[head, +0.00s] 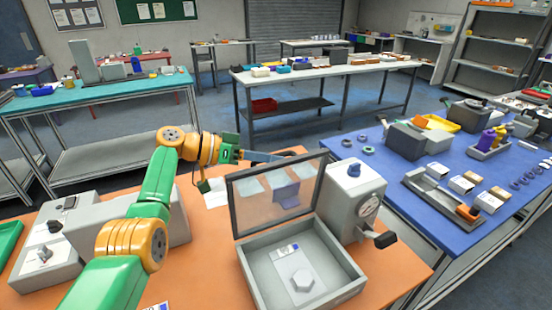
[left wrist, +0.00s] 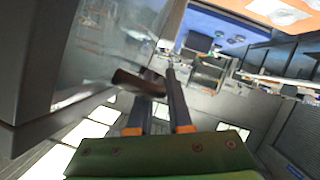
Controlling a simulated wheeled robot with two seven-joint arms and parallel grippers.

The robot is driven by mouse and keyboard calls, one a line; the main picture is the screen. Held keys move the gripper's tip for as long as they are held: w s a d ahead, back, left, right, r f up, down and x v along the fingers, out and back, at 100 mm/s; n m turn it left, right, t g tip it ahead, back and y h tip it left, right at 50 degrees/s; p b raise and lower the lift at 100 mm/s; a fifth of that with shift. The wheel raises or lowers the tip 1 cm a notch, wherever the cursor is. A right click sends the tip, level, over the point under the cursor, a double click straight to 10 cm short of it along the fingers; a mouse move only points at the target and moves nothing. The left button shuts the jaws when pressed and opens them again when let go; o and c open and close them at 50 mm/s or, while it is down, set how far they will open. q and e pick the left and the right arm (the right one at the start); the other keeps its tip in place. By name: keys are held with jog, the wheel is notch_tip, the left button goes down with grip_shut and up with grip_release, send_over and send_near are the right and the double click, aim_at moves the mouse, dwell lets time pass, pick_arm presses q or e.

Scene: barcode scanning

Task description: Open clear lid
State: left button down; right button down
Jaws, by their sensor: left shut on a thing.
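The clear lid (head: 262,200) has a dark frame and a see-through pane. It stands raised, tilted up from the back of a grey box (head: 353,288) on the orange table. My left gripper (head: 282,158) reaches in from behind the lid, with its fingers at the lid's top edge. In the left wrist view the two fingers (left wrist: 160,72) are close together on a dark brown handle (left wrist: 138,82) beside the lid's frame (left wrist: 48,122). Inside the box lie a label card and a light hexagonal piece (head: 302,280). My right gripper is not in view.
A grey machine with a dial (head: 352,200) stands close to the right of the lid. Grey units (head: 60,235) stand at the left of the orange table (head: 205,275). A blue table (head: 450,180) with several items is at the right.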

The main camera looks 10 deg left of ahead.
pick_arm(q)
jog(key=shift+w+a+f, duration=0.15)
jog(key=shift+w+a, duration=0.15)
jog(key=shift+w, duration=0.15)
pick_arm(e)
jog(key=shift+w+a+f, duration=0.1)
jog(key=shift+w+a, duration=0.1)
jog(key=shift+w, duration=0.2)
pick_arm(q)
jog(key=c, duration=1.1)
grip_release()
jog(key=shift+c, duration=0.2)
